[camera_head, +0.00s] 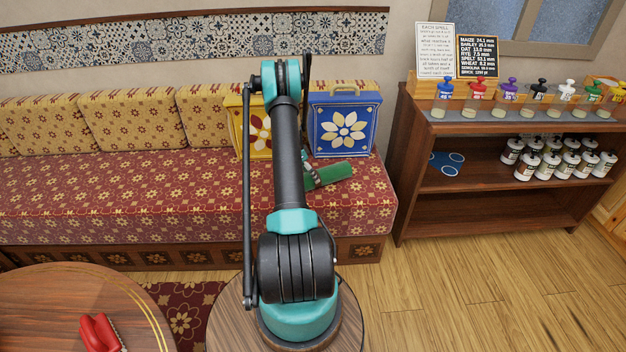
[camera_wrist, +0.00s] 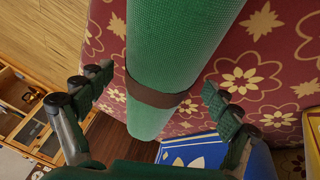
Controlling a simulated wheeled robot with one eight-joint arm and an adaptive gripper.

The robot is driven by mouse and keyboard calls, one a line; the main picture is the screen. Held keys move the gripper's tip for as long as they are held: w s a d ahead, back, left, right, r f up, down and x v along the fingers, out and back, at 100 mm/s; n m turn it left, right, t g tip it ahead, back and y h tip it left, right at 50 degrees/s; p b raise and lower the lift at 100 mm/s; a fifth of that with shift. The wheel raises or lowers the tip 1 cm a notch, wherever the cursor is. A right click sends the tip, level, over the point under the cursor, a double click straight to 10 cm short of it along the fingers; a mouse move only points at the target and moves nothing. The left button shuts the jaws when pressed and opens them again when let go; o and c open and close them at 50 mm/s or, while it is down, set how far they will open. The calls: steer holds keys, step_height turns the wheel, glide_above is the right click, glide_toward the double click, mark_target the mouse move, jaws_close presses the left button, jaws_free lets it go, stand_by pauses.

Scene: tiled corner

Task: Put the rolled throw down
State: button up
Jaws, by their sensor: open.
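The rolled throw (camera_head: 333,173) is a green roll lying on the red flowered bench seat, towards its right end. It also fills the upper middle of the wrist view (camera_wrist: 180,40), with a brown band (camera_wrist: 155,92) around it. My gripper (camera_wrist: 158,82) is open, with one finger on each side of the roll near the band. A gap shows between the roll and each finger. In the head view my arm hides most of my gripper and part of the roll's left end.
The bench seat (camera_head: 120,185) has patterned back cushions. A blue flowered box (camera_head: 343,125) and a yellow one (camera_head: 258,135) stand behind the roll. A wooden shelf (camera_head: 470,215) with bottles is at right. A round table (camera_head: 60,310) holds a red item (camera_head: 100,333).

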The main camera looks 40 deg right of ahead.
steer(key=v, duration=0.9)
steer(key=shift+r, duration=0.3)
steer(key=s+a+r+n+t, duration=0.1)
steer(key=s+a+r+n, duration=0.2)
steer(key=a+r, duration=0.35)
steer(key=s+a+r+n+t+y, duration=0.1)
steer(key=s+a+r+n+t, duration=0.15)
steer(key=a+r, duration=0.4)
steer(key=s+a+r+n+t, duration=0.1)
steer(key=s+a+r+n, duration=0.35)
steer(key=a, duration=0.45)
steer(key=s+a+n+t+y, duration=0.1)
steer(key=s+a+n, duration=0.3)
steer(key=s+a, duration=0.4)
steer(key=s+a+n+t+y, duration=0.2)
steer(key=s+a+n, duration=0.3)
steer(key=s+a, duration=0.4)
steer(key=s, duration=0.4)
steer(key=shift+s, duration=0.15)
